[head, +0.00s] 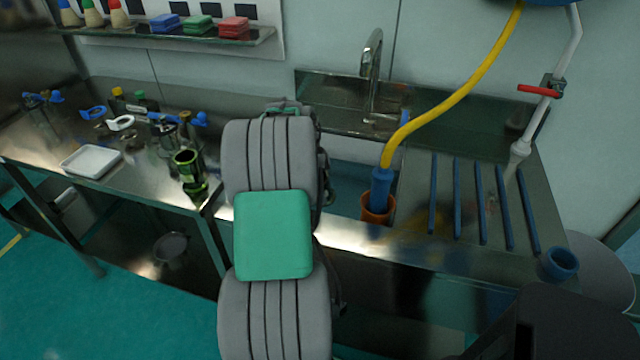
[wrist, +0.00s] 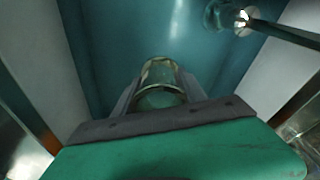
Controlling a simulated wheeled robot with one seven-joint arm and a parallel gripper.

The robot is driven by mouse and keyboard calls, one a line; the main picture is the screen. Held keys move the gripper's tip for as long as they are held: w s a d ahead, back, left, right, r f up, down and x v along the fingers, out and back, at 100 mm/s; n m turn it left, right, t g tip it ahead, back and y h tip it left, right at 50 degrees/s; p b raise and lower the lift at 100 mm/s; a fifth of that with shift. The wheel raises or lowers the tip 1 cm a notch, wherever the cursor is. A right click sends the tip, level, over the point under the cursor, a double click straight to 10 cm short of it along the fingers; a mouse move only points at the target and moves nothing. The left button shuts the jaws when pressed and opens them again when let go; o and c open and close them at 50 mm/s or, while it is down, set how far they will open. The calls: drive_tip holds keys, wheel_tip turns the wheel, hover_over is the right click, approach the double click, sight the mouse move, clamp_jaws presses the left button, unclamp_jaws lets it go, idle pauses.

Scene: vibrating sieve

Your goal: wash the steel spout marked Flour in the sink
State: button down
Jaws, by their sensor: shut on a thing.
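In the wrist view, my gripper (wrist: 160,92) is shut on a shiny, round, hollow metal piece, which looks like the steel spout (wrist: 161,72). Any Flour mark on it cannot be read. The spout is above or inside the blue-green sink basin (wrist: 115,40); whether it touches water I cannot tell. In the head view, the sink (head: 346,183) is partly visible to the right of my arm, below the steel tap (head: 371,65). My arm hides the gripper and spout there.
A yellow hose (head: 455,95) ends in a blue nozzle standing in an orange cup (head: 377,208) at the sink's right. A ribbed drainboard (head: 470,205) lies farther right. The left steel table (head: 60,145) holds a white tray (head: 91,161), a green cup (head: 188,165) and several small parts.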

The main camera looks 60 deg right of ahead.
drive_tip(key=b+x, duration=0.1)
drive_tip(key=x, duration=0.1)
drive_tip(key=a+b+x, duration=0.1)
drive_tip(key=b+x, duration=0.1)
drive_tip(key=x, duration=0.1)
drive_tip(key=w+b+x, duration=0.1)
drive_tip(key=b+x, duration=0.1)
drive_tip(key=shift+a+f, duration=0.2)
drive_tip(key=shift+f, duration=0.25)
drive_tip(key=shift+r, duration=0.15)
